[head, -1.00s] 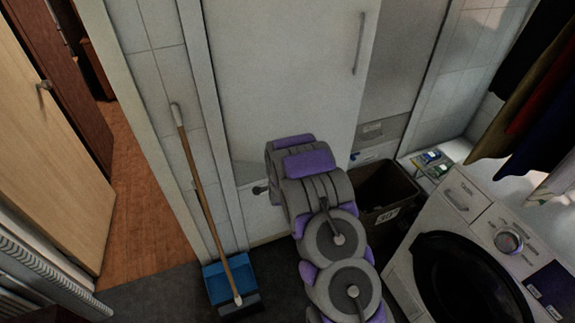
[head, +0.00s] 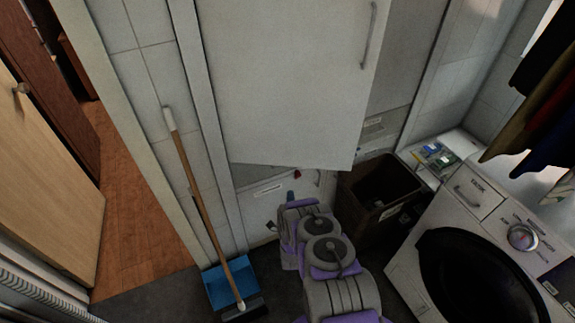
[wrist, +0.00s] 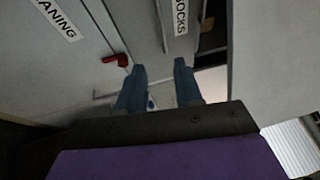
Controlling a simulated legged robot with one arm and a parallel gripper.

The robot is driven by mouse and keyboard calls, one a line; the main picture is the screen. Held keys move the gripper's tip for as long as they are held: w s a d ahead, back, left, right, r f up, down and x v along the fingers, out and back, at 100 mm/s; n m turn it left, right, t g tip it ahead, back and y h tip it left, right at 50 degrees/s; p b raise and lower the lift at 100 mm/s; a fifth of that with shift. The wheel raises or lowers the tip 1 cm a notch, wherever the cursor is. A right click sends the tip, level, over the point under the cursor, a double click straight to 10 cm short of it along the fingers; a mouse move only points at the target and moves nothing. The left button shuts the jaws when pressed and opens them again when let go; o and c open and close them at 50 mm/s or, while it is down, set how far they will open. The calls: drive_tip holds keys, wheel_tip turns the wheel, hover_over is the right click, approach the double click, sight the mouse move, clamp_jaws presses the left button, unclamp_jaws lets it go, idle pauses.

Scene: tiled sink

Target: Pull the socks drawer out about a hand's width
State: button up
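In the wrist view, a pale drawer front with a white SOCKS label (wrist: 181,17) is at the top centre, right of a front labelled in part "ANING" (wrist: 58,18). My gripper (wrist: 158,78) has two blue fingers, apart, below the SOCKS label. No object shows clearly between them; the socks drawer's handle cannot be made out. A red piece (wrist: 115,60) sticks out just left of the fingers. In the head view, my gripper is low at the cabinet, mostly hidden by my arm; a bit of blue (head: 290,195) shows beside a pale labelled front (head: 270,188).
A large white door (head: 290,80) hangs over the low fronts. A dark bin (head: 380,190) stands to their right, then a washing machine (head: 480,240). A broom (head: 205,215) and blue dustpan (head: 230,283) stand at left. Dark floor lies between.

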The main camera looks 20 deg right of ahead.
drive_tip(key=b+x, duration=0.3)
drive_tip(key=x, duration=1.3)
drive_tip(key=shift+w+d+r+b, duration=0.15)
drive_tip(key=shift+w+d+b, duration=0.05)
drive_tip(key=shift+b, duration=0.15)
drive_tip(key=c, duration=0.6)
clamp_jaws()
drive_tip(key=shift+s, duration=0.1)
idle(0.4)
